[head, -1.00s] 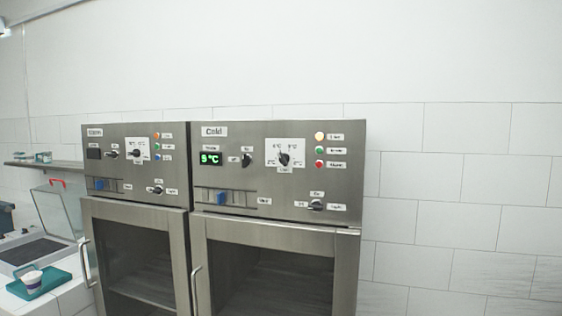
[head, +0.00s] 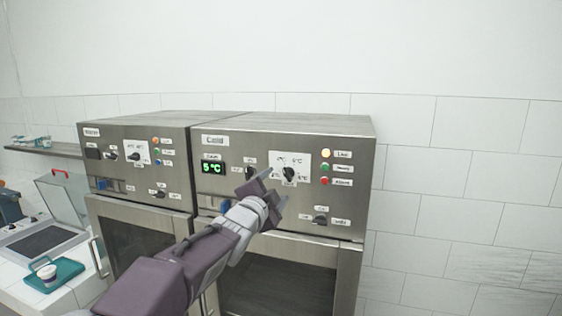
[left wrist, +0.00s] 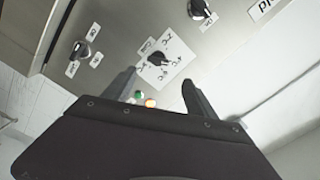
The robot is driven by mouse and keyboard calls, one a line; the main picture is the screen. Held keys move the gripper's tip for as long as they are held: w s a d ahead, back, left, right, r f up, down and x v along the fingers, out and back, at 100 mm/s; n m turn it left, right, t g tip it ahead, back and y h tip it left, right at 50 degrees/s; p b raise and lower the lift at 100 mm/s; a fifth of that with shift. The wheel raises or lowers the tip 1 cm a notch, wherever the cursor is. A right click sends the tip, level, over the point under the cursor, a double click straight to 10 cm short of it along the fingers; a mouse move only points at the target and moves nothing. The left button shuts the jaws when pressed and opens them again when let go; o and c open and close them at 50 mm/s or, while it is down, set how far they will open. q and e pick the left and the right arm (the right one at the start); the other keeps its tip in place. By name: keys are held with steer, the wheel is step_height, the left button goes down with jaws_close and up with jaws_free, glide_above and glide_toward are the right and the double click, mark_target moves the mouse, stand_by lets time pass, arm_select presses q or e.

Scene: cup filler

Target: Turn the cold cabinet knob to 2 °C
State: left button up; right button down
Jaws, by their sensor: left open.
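The cold cabinet (head: 345,150) stands right of the warm one, and its green display (head: 213,168) reads 5 °C. Its black temperature knob (head: 289,173) sits on a white dial plate (head: 301,157). My left gripper (head: 276,184) is open and empty in front of the panel, just below and left of the knob. In the left wrist view the knob (left wrist: 157,59) lies beyond the two spread fingertips (left wrist: 160,84), apart from them. The exact knob setting is too small to read. My right gripper is not in view.
Other black knobs (head: 249,172) (head: 320,220) and lamps (head: 325,168) are on the same panel. The warm cabinet (head: 120,135) stands at left. A teal tray with a cup (head: 68,270) is on the left counter. The wall at right is clear.

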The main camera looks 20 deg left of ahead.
mark_target(286, 176)
arm_select(q)
steer(key=w+p, duration=0.4)
steer(key=w, duration=0.4)
steer(key=shift+w+d+f+p, duration=0.1)
steer(key=shift+w+p, duration=0.2)
steer(key=shift+w+f, duration=0.1)
steer(key=shift+w, duration=0.35)
steer(key=shift+d, duration=0.1)
steer(key=c, duration=1.4)
steer(key=shift+f, duration=0.1)
